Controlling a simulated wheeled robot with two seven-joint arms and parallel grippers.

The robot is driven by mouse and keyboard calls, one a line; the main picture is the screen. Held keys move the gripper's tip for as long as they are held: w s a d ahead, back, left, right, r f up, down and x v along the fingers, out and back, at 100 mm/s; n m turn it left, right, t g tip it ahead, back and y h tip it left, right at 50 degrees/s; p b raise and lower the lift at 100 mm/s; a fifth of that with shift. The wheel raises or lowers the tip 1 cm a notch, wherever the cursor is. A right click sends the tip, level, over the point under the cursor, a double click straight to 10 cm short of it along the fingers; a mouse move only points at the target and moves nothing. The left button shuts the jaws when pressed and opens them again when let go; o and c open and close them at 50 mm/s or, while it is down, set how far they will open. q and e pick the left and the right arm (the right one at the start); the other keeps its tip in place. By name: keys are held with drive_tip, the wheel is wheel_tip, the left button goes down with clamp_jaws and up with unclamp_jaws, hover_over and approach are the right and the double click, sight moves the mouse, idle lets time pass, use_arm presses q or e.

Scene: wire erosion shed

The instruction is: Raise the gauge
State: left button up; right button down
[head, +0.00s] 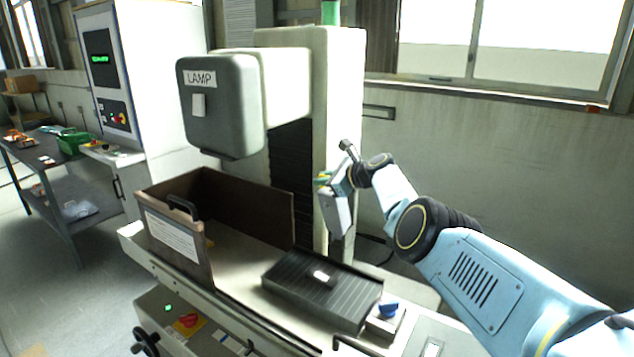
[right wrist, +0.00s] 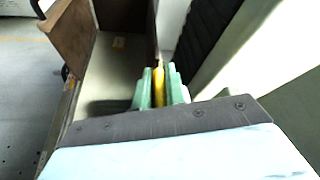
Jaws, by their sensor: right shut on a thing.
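My right gripper (head: 323,180) is up beside the machine's column, above the work table. In the right wrist view its green fingers (right wrist: 160,86) are shut on a thin yellow piece (right wrist: 159,84), which seems to be the gauge. Only a bit of yellow shows at the fingertips in the head view, so most of the piece is hidden. The held piece looks clear of the table below. My left gripper is not in view.
A brown open-topped enclosure (head: 240,195) with a black handle stands left of the gripper. A grey head marked LAMP (head: 225,120) hangs above it. A dark ribbed plate (head: 345,297) with a small pale block lies below, beside a blue knob (head: 388,310).

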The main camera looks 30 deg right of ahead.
drive_tip(key=shift+d, duration=0.1)
drive_tip(key=c, duration=1.5)
unclamp_jaws()
drive_tip(key=shift+w, duration=0.1)
drive_tip(key=shift+o, duration=0.2)
drive_tip(key=p+v, duration=0.2)
drive_tip(key=p, duration=0.2)
drive_tip(key=shift+s+d+r, duration=0.1)
drive_tip(key=shift+s+r, duration=0.15)
drive_tip(key=shift+r, duration=0.05)
drive_tip(key=shift+v, duration=0.75)
drive_tip(key=v, duration=0.9)
drive_tip(key=shift+s, duration=0.2)
drive_tip(key=shift+d+f, duration=0.1)
drive_tip(key=shift+f, duration=0.05)
